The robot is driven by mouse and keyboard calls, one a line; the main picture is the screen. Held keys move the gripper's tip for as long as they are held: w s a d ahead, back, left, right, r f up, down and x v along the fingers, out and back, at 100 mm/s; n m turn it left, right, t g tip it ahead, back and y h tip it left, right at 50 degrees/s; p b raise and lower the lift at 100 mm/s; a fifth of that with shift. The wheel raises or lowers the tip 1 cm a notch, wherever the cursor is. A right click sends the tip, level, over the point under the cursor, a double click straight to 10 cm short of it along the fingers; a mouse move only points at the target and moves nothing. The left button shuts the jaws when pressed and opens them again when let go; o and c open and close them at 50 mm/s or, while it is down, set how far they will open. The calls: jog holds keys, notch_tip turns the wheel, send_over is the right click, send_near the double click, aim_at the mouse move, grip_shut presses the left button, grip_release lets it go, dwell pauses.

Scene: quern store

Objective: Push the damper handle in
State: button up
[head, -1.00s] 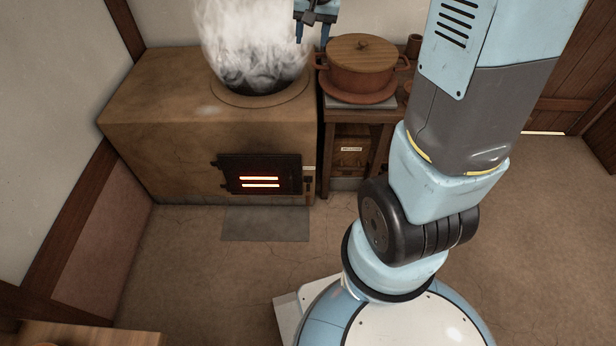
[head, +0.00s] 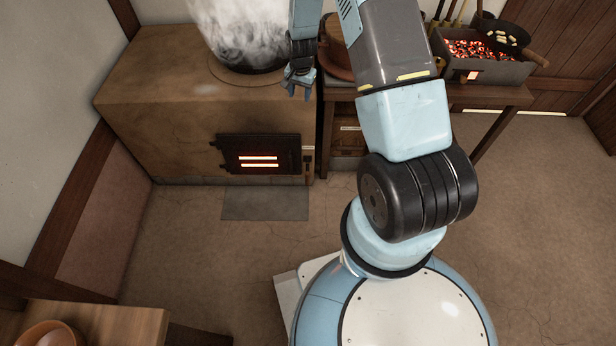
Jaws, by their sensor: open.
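The clay stove (head: 150,75) stands at the back left, with a dark iron fire door (head: 258,154) whose slots glow. A small dark fitting (head: 307,161) sits on the stove front just right of the door, below a pale strip. It may be the damper handle, but it is too small to tell. My gripper (head: 299,93) hangs fingers down in front of the stove's upper right edge, above and apart from that fitting. Its fingers are apart, with nothing seen between them.
Steam rises from the round opening (head: 245,70) on the stove top. A brazier of glowing coals (head: 485,70) stands on the dark bench at right. A wooden table (head: 120,322) with a bowl is at lower left.

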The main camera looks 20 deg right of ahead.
jog(key=s+f+m, duration=0.2)
jog(key=s+f, duration=0.1)
jog(key=f, duration=1.4)
jog(key=g, duration=0.1)
send_over(309, 177)
jog(key=w, duration=0.1)
jog(key=shift+m, duration=0.4)
notch_tip(309, 177, down, 12)
jog(key=shift+a+r, duration=0.15)
jog(key=shift+r, duration=0.1)
notch_tip(309, 177, down, 14)
jog(key=shift+r, duration=0.1)
jog(key=shift+c, duration=0.2)
jog(key=c, duration=0.9)
jog(key=shift+d, duration=0.2)
grip_shut()
